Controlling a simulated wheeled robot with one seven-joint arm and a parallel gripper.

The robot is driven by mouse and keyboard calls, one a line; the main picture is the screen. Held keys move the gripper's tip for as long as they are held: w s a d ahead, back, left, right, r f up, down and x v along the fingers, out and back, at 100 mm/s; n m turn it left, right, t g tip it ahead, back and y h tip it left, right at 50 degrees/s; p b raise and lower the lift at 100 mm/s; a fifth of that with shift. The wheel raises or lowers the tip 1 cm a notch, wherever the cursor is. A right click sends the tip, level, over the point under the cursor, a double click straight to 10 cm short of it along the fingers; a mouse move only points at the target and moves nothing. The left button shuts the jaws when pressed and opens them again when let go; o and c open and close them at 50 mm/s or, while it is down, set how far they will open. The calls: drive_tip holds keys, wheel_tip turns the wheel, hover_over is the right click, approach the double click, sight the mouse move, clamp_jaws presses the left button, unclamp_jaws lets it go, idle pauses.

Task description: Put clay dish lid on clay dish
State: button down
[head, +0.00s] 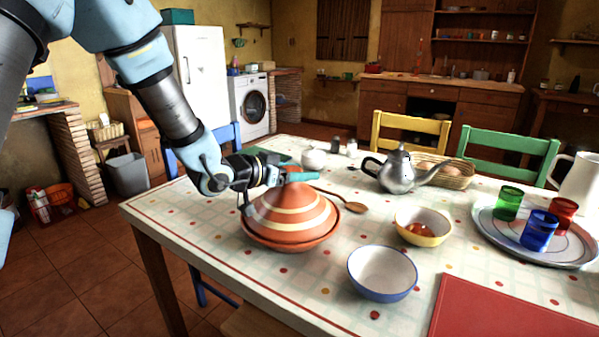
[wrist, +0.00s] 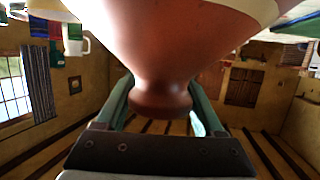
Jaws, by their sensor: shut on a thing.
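The clay dish lid (head: 290,215) is a terracotta cone with cream bands; in the wrist view its underside-down cone (wrist: 175,40) fills the top middle. My gripper (head: 287,178) is shut on the knob at the lid's peak, and the teal fingers (wrist: 160,100) stand on both sides of the knob in the wrist view. The clay dish (head: 290,245) is a shallow terracotta base on the table, directly below the lid. The lid appears upright and seated over the dish, its lower edge within the dish rim. I cannot tell whether a small gap remains. The dish's inside is hidden.
The table (head: 225,235) has a patterned cloth. A wooden spoon (head: 350,206), a blue-rimmed bowl (head: 382,275), a yellow bowl (head: 423,227) and a metal teapot (head: 400,173) stand to the right. A tray (head: 490,225) holds coloured cups. The table's left front is clear.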

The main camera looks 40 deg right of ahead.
unclamp_jaws()
drive_tip(key=shift+a, duration=0.1)
drive_tip(key=v, duration=1)
drive_tip(key=shift+a+b, duration=0.25)
drive_tip(key=shift+b, duration=0.15)
drive_tip(key=shift+r, duration=0.15)
